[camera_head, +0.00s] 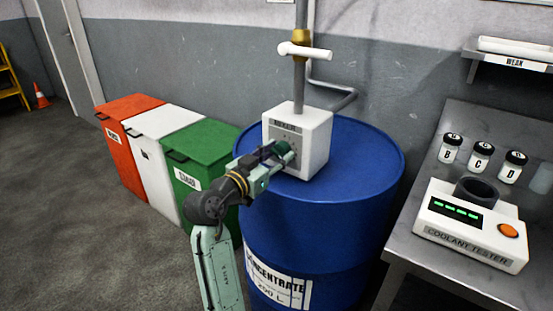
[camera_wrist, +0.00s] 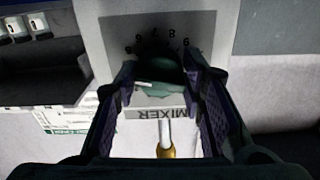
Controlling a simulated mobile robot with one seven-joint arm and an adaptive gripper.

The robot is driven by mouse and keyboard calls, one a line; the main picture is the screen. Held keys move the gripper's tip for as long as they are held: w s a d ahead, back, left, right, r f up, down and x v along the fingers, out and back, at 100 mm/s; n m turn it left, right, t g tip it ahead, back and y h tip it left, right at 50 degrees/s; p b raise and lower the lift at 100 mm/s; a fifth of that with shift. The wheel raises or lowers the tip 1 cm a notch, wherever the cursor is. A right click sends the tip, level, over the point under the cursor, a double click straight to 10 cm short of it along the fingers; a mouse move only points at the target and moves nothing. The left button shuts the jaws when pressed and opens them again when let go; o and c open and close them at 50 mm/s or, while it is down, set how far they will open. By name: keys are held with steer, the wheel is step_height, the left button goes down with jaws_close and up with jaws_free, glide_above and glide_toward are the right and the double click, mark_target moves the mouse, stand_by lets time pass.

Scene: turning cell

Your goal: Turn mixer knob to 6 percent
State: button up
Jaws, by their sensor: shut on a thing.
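The mixer (camera_head: 315,135) is a white box on top of the blue drum, with a grey dial plate on its front. In the wrist view its plate (camera_wrist: 107,42) appears upside down, with the MIXER label and a numbered scale. The dark green knob (camera_head: 284,151) sits on the plate and also shows in the wrist view (camera_wrist: 157,66), with a pale mark on it. My gripper (camera_head: 277,153) reaches the knob from the front left. Its fingers are shut on the knob, one on each side in the wrist view (camera_wrist: 155,82). The exact setting is too dark to read.
The blue drum (camera_head: 275,230) carries the mixer. A pipe (camera_head: 299,75) with a white-handled valve (camera_head: 305,51) rises above it. Red, white and green bins (camera_head: 208,155) stand to the left. A steel bench (camera_head: 425,199) with a coolant tester (camera_head: 465,245) and several jars is to the right.

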steer(key=m+b, duration=0.2)
steer(key=b, duration=0.1)
steer(key=m+b, duration=0.2)
steer(key=b, duration=0.2)
steer(key=shift+f, duration=0.4)
steer(key=m+b, duration=0.3)
steer(key=b, duration=0.1)
steer(key=shift+r, duration=0.1)
steer(key=shift+r+m+b, duration=0.2)
steer(key=shift+m+b, duration=0.9)
steer(key=shift+b, duration=0.2)
steer(key=shift+r, duration=0.1)
steer(key=o, duration=1.1)
steer(key=shift+o, duration=0.2)
steer(key=shift+a, duration=0.15)
steer(key=v, duration=1.2)
